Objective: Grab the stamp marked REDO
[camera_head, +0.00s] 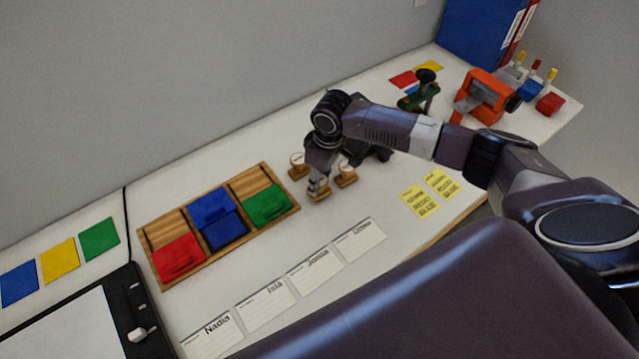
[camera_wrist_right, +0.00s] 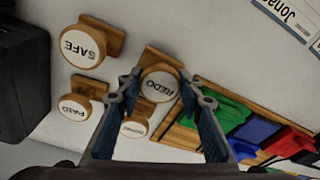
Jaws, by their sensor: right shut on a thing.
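The stamp marked REDO (camera_wrist_right: 160,84) has a round wooden handle with a white label and a wooden base. It stands on the white table between the fingers of my right gripper (camera_wrist_right: 160,92), which is shut on it. In the head view the right gripper (camera_head: 317,182) reaches down from above at the stamp group, and the REDO stamp (camera_head: 321,194) is partly covered by it. My left gripper is not in view.
Stamps marked SAFE (camera_wrist_right: 83,46) and PAID (camera_wrist_right: 74,108) stand close by, and another stamp (camera_wrist_right: 134,129) is partly hidden by a finger. A wooden tray (camera_head: 147,237) with coloured blocks lies left. Name cards (camera_head: 266,304) lie in front. An orange device (camera_head: 485,95) stands back right.

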